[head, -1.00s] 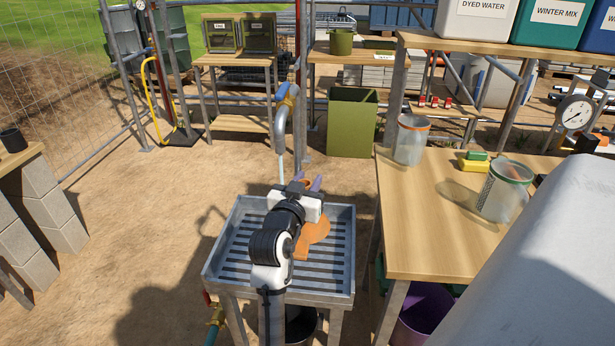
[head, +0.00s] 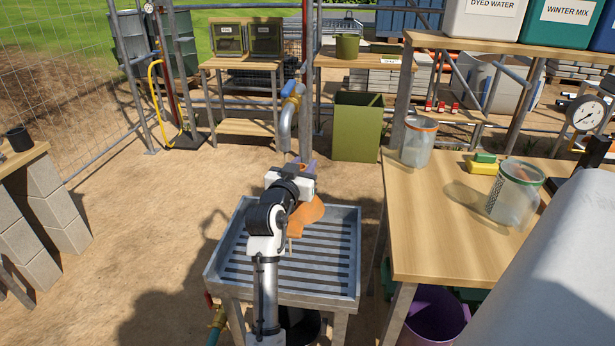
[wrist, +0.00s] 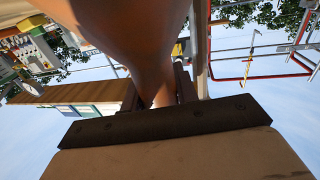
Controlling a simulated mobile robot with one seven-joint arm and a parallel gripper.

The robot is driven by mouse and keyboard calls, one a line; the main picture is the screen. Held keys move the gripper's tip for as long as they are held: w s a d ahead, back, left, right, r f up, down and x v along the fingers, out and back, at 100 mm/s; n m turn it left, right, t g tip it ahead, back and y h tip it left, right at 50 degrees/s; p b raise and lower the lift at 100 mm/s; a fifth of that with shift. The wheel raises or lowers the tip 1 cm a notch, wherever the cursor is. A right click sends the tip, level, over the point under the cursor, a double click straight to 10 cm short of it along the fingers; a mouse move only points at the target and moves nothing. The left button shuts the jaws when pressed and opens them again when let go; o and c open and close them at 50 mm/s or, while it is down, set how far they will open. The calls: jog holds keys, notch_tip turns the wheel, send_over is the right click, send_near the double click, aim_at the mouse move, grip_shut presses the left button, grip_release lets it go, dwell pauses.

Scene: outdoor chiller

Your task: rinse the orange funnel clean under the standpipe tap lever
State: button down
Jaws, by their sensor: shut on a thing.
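The orange funnel (head: 306,215) is held tilted above the metal sink tray, partly hidden by my arm. My gripper (head: 306,168) is shut on it, just below the spout of the standpipe tap (head: 285,125). The blue tap lever (head: 289,88) sits on top of the tap. In the wrist view the funnel (wrist: 140,40) fills the upper middle, and its narrow end is between the jaws (wrist: 158,100). A thin streak hangs below the funnel over the tray. I cannot see clear water between the spout and my gripper.
The slatted sink tray (head: 335,262) stands below my gripper. A wooden table (head: 440,235) at right carries two jars (head: 417,142) and a yellow-green sponge (head: 483,163). A green bin (head: 357,127) stands behind. The ground left of the tray is clear.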

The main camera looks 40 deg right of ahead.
jog(key=w+d+b, duration=0.3)
jog(key=w, duration=0.5)
jog(key=shift+f+b, duration=0.3)
jog(key=shift+f, duration=0.1)
jog(key=shift+s, duration=0.15)
dwell(0.9)
jog(key=s+a+p, duration=0.1)
jog(key=s, duration=0.3)
jog(key=s+a+r+p, duration=0.1)
jog(key=s+a+p, duration=0.1)
jog(key=s, duration=0.2)
jog(key=s+a+r+p, duration=0.1)
jog(key=s+a, duration=0.1)
jog(key=s, duration=0.2)
jog(key=shift+s, duration=0.4)
